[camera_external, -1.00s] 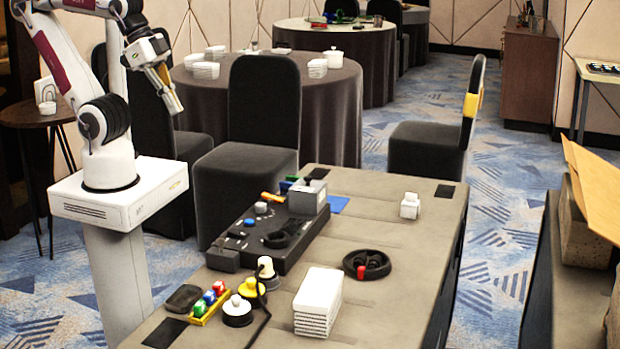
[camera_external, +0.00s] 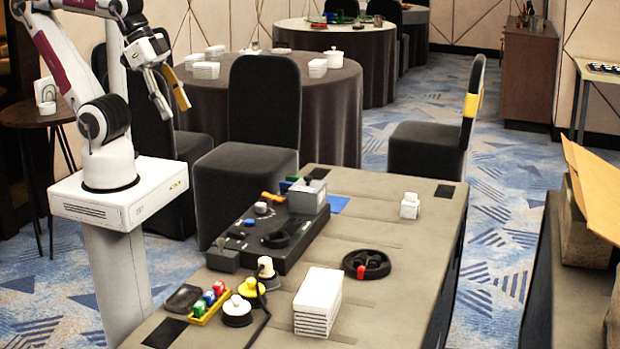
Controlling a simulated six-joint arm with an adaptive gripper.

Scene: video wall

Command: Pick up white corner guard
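My gripper (camera_external: 175,112) is raised at the upper left, high above and well to the left of the worktable. Its two fingers are spread apart, one pale and one yellow, with nothing between them. A small white blocky piece (camera_external: 410,206) stands alone on the right side of the table; it may be the white corner guard, but its shape is too small to be sure. A stack of white flat pieces (camera_external: 318,302) lies near the table's front. I cannot tell which of these is the corner guard.
The grey worktable (camera_external: 375,290) holds a black console (camera_external: 262,240), a grey box (camera_external: 307,197), a black ring (camera_external: 366,265) with a red part, and a yellow tray (camera_external: 210,303) of coloured pieces. A black chair (camera_external: 262,110) stands behind the table. The table's right side has bare room.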

